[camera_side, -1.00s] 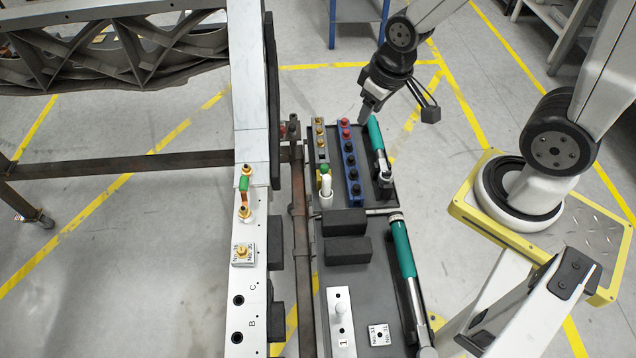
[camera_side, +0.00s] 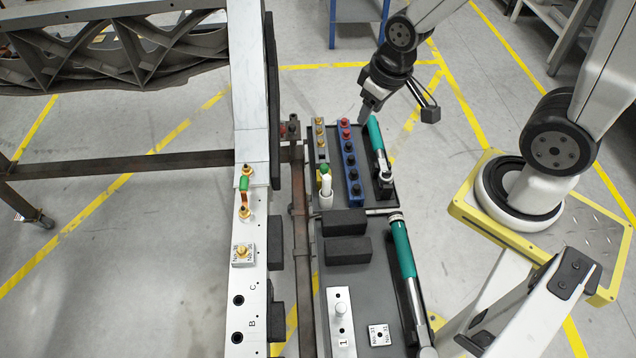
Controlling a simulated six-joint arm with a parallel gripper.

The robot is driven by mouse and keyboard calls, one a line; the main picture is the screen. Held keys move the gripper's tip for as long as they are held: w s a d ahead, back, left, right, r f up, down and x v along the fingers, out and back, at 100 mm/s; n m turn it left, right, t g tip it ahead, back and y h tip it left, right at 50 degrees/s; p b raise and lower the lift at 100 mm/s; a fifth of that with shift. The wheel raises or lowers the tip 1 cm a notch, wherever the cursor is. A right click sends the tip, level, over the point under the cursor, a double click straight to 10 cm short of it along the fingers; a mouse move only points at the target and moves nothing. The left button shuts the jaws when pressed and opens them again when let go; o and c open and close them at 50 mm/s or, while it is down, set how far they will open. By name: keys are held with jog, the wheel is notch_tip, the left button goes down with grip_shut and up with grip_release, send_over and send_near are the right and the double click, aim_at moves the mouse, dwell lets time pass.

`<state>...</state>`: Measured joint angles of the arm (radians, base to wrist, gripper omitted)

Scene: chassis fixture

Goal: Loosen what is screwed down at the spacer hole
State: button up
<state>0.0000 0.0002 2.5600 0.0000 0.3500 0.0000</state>
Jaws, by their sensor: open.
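A brass bolt (camera_side: 241,250) stands on a square, lettered spacer plate (camera_side: 246,262) on the pale chassis beam (camera_side: 247,310). My gripper (camera_side: 367,112) is open and points down near the top end of a smaller teal-handled tool (camera_side: 376,136); I cannot tell whether it touches it. That tool lies along the right side of the upper tray, with its dark head (camera_side: 386,184) at the lower end. A larger teal-handled tool (camera_side: 403,250) lies lower on the tray's right side.
A blue rack (camera_side: 350,162) holds red and black sockets, beside a strip of brass fittings (camera_side: 320,142). A white bottle (camera_side: 326,187), black blocks (camera_side: 346,250), a numbered metal block (camera_side: 341,318) and a loose square plate (camera_side: 380,335) are on the trays.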

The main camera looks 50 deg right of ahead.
jog(key=shift+o, duration=0.2)
jog(key=o, duration=0.3)
jog(key=shift+o, duration=0.2)
jog(key=w+d+f+m+h, duration=0.1)
jog(key=w+d+f+m, duration=0.2)
jog(key=w+d+f, duration=0.35)
jog(key=m+h, duration=0.1)
jog(key=m, duration=0.5)
send_over(379, 144)
jog(key=shift+g, duration=0.3)
notch_tip(379, 144, down, 25)
jog(key=shift+w+a+r, duration=0.1)
jog(key=shift+f, duration=0.25)
jog(key=shift+f, duration=0.1)
